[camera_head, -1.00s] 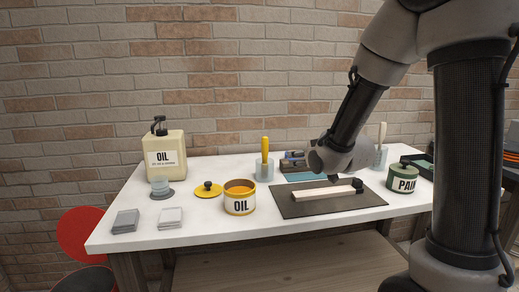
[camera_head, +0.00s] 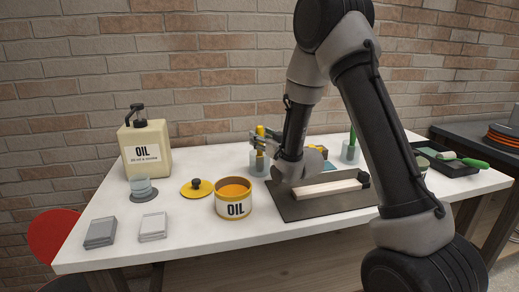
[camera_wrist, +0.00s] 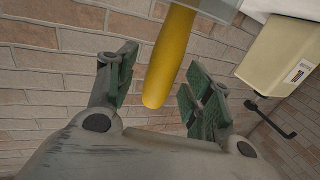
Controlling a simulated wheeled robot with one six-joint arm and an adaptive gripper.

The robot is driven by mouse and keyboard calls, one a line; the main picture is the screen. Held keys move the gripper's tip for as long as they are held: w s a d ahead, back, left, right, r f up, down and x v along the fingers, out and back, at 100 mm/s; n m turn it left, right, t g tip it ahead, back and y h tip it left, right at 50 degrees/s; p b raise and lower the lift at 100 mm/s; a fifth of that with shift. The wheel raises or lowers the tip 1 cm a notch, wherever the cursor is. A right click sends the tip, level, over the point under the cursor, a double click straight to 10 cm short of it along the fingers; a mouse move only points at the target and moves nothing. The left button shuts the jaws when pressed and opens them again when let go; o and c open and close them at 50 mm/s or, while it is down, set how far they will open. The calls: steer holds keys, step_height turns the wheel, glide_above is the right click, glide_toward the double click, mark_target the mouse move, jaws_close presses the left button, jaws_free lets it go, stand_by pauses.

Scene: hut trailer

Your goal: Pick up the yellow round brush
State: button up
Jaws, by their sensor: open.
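The yellow round brush shows its yellow handle (camera_head: 260,131) standing upright in a clear cup (camera_head: 258,165) at the back of the white table. Its lower end is in the cup and hard to make out. My gripper (camera_head: 263,142) is at the handle, above the cup. In the wrist view the yellow handle (camera_wrist: 170,62) runs between the two green-padded fingers of my gripper (camera_wrist: 162,70). The fingers are apart, with a gap on both sides of the handle.
A yellow oil can (camera_head: 233,201) and its lid (camera_head: 197,189) are in front. An oil bottle (camera_head: 146,148) stands at the left. A second cup (camera_head: 350,153) with a green handle stands right. A dark mat (camera_head: 300,211) holds a pale wooden bar (camera_head: 330,187). A brick wall is behind.

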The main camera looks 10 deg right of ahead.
steer(key=shift+x, duration=0.85)
steer(key=c, duration=1.1)
